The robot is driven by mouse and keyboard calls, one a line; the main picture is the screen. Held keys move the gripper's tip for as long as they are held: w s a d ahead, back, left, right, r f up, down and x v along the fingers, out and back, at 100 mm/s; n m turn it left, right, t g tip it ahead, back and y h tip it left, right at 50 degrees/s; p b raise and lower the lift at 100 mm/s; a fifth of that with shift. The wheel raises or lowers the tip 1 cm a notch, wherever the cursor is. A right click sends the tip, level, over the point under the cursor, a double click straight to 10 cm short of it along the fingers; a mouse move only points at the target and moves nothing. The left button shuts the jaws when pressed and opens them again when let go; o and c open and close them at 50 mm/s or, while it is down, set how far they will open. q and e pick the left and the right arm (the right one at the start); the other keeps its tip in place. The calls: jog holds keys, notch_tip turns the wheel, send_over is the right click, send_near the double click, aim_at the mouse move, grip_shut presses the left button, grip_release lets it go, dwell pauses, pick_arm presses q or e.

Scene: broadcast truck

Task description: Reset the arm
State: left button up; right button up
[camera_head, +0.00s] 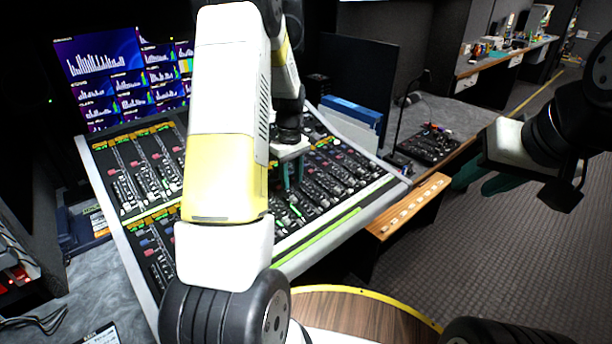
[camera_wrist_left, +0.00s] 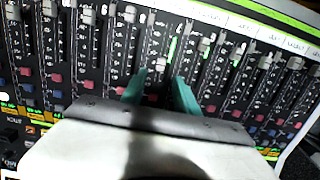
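My left arm (camera_head: 230,130) reaches up over the mixing console (camera_head: 95,165). My left gripper (camera_head: 292,176) points down at the console's fader rows, with its teal fingers apart. In the left wrist view, the left gripper (camera_wrist_left: 159,90) is open, with faders showing between and around the fingertips. I cannot tell whether the fingertips touch the panel. My right gripper (camera_head: 482,182) is at the right, away from the console, over the carpet side. Its teal fingers look apart and empty, partly hidden by its white body.
Screens with graphs (camera_head: 125,75) stand behind the console. A wooden ledge (camera_head: 410,205) juts out at its right. A gooseneck lamp (camera_head: 405,115) and a small black panel (camera_head: 430,145) stand on the grey desk. The carpet floor (camera_head: 480,265) at the right is open.

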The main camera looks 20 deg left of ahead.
pick_arm(q)
jog(key=shift+r, duration=0.95)
jog(key=shift+d+r, duration=0.1)
jog(key=shift+r, duration=0.25)
jog(key=s+d+r+m+t+h, duration=0.1)
jog(key=s+d+r+m+t, duration=0.15)
jog(key=s+r, duration=0.4)
jog(key=s+d+r+m+t, duration=0.1)
jog(key=s+d+r+m, duration=0.25)
jog(key=r, duration=0.65)
jog(key=s+d+r+m+t, duration=0.1)
jog(key=s+d+r+m, duration=0.1)
jog(key=s, duration=0.5)
jog(key=s+d+r+m+t+h, duration=0.1)
jog(key=s+d+r+m, duration=0.1)
jog(key=s, duration=0.6)
jog(key=shift+r+m+t, duration=0.35)
jog(key=shift+r+m, duration=0.3)
jog(key=shift+m, duration=0.35)
